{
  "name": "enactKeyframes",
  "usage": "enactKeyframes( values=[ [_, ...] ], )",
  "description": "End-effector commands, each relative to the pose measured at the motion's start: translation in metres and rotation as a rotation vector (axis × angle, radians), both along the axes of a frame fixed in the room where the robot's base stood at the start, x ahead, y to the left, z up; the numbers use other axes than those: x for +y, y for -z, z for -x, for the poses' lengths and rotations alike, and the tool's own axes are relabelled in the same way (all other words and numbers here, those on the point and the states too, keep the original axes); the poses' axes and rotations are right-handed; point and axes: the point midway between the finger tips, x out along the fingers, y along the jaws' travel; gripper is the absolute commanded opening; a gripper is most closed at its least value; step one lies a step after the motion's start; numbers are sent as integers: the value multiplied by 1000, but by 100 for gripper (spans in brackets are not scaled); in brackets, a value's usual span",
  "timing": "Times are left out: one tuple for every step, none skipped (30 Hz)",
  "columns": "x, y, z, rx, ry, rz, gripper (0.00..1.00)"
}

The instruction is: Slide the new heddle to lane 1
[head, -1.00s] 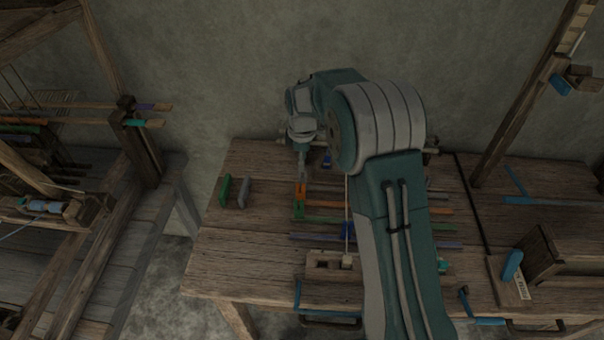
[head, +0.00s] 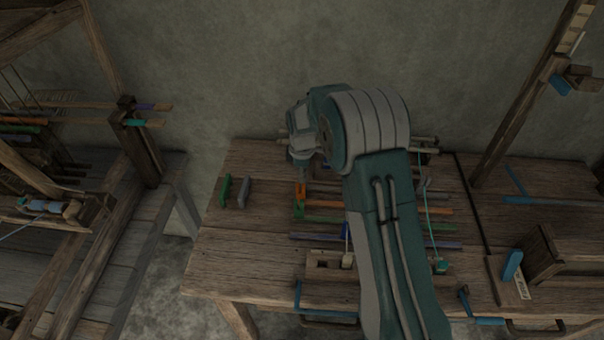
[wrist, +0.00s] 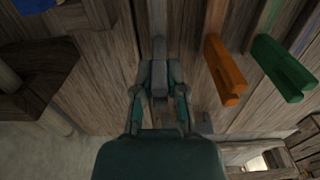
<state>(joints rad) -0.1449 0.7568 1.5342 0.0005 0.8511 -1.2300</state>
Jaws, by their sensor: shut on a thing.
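My gripper (wrist: 159,88) is shut on the end of a grey bar (wrist: 158,22), which runs away from it over the bench. In the head view my gripper (head: 302,170) is at the far left end of the row of coloured bars, with its fingertips partly hidden. Beside the grey bar, and apart from my gripper, are an orange bar end (wrist: 224,72) and a green bar end (wrist: 283,68). A pale upright rod (head: 346,238) stands by the bars, mostly hidden by my arm. I cannot tell which piece is the new heddle.
The wooden bench (head: 230,265) has free room at its left front. A green block (head: 224,192) and a grey block (head: 243,192) stand left of the bars. The loom (head: 100,225) is at left. A wooden box (head: 560,255) stands at right.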

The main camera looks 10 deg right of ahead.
Motion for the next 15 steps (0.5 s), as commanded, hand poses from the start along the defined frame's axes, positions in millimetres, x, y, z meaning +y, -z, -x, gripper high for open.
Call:
enactKeyframes(
  values=[
    [-1, 0, -1, -2, 0, 0, 0],
    [-2, 0, 0, -2, 1, 0, 0],
    [-5, 0, 0, -2, 1, 0, 0],
    [-9, 0, 0, -2, 2, 0, 0],
    [-15, 0, 1, -2, 4, 0, 0],
    [-23, 0, 3, -2, 5, 0, 0],
    [-30, 0, 4, -2, 5, 0, 0],
    [-37, 0, 6, -2, 7, 0, 0],
    [-45, 0, 7, -2, 5, 0, 0],
    [-51, 0, 9, -1, 5, 0, 0],
    [-56, 0, 9, -2, 6, 0, 0],
    [-61, 0, 10, -3, 3, 0, 0],
    [-64, 0, 11, -3, 3, 0, 0],
    [-67, 0, 12, -3, 3, 0, 0],
    [-69, 1, 12, -3, 3, 0, 0]
  ],
)
